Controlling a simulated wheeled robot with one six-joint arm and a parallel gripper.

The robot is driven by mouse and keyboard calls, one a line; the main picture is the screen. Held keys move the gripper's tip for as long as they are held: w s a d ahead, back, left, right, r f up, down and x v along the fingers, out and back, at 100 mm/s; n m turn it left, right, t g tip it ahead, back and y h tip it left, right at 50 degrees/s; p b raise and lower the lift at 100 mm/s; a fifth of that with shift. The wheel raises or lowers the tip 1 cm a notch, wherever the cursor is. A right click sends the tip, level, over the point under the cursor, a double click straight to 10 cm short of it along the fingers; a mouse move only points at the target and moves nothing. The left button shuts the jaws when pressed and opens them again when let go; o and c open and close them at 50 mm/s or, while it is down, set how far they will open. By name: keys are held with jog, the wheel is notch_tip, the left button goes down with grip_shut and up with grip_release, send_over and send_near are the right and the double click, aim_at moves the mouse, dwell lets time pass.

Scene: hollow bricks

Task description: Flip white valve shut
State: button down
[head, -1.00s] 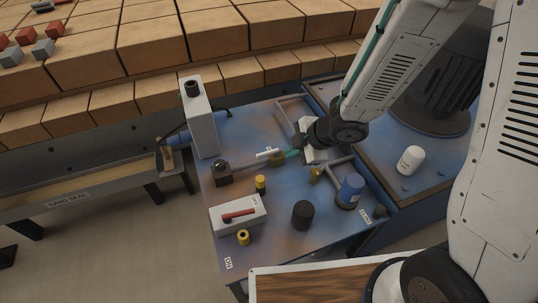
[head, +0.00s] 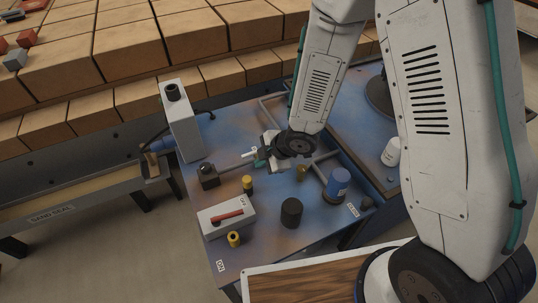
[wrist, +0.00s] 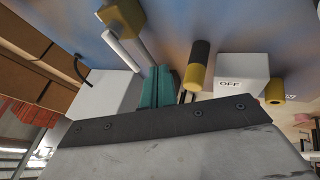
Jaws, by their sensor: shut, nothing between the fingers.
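The white valve handle (head: 249,153) is a short white bar on the pipe run at the middle of the blue table. In the wrist view a white bar (wrist: 124,48) lies beside a brass block (wrist: 122,14), up and left of the fingers. My gripper (head: 259,158) is at the right end of the handle, with its teal fingers together and nothing between them. The fingers also show in the wrist view (wrist: 158,88). I cannot tell whether they touch the handle. The gripper hides most of the brass valve body in the head view.
A tall grey box (head: 181,120) stands at the back left. Hollow bricks lie behind.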

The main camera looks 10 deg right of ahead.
jog(key=shift+w+a+f, duration=0.25)
jog(key=shift+w+f, duration=0.05)
jog(key=shift+w, duration=0.4)
jog(key=shift+w+a+f, duration=0.25)
jog(key=shift+w+a, duration=0.05)
jog(key=shift+w, duration=0.4)
jog(key=shift+w+a+f, duration=0.25)
jog(key=shift+w+f, duration=0.05)
jog(key=shift+w, duration=0.4)
